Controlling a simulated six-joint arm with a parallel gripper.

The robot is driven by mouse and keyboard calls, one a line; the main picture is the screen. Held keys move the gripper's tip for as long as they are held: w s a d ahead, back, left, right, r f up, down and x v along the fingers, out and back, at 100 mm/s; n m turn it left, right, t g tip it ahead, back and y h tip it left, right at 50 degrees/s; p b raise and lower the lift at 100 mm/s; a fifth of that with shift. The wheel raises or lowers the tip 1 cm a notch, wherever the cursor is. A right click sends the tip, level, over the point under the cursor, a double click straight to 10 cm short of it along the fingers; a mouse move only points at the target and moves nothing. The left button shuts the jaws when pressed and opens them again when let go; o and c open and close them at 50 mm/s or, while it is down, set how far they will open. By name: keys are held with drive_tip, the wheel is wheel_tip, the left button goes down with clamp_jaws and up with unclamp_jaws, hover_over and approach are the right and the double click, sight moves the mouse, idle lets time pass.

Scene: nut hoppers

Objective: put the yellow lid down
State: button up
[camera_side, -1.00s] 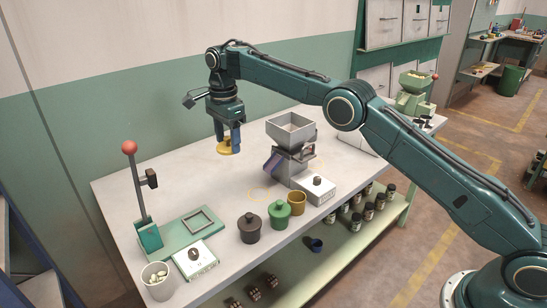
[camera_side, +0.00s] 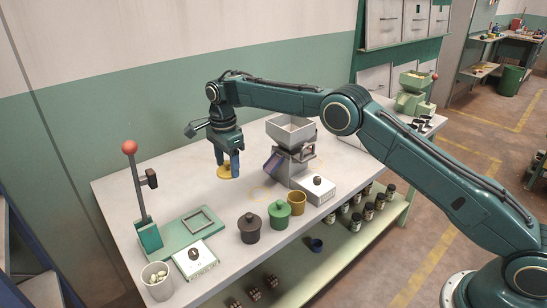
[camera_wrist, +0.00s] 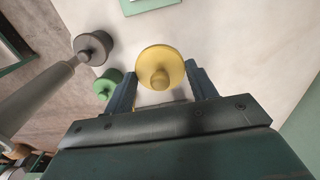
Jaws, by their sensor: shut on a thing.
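The yellow lid (camera_side: 224,175) is a round disc with a knob; it also shows in the wrist view (camera_wrist: 160,57). My gripper (camera_side: 228,166) points down and is shut on the lid's knob. The lid is low over the bare white bench, behind and left of the pots; I cannot tell whether it touches the bench. In the wrist view the lid lies between my two fingers (camera_wrist: 160,82). The yellow pot (camera_side: 296,204) stands open at the bench's front edge, right of the green pot.
The dark grey pot (camera_side: 249,230) and green pot (camera_side: 279,215) wear lids. The grey hopper (camera_side: 291,134) stands close right of my gripper, with a white switch box (camera_side: 315,190) in front. A lever press (camera_side: 149,234) and a cup (camera_side: 157,281) of pale pieces are at left.

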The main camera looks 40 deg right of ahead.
sight(232, 208)
drive_tip(key=shift+f, duration=6.45)
drive_tip(key=shift+f, duration=0.1)
drive_tip(key=o, duration=1)
drive_tip(key=shift+c, duration=0.2)
wheel_tip(232, 208, up, 11)
drive_tip(key=shift+r, duration=0.65)
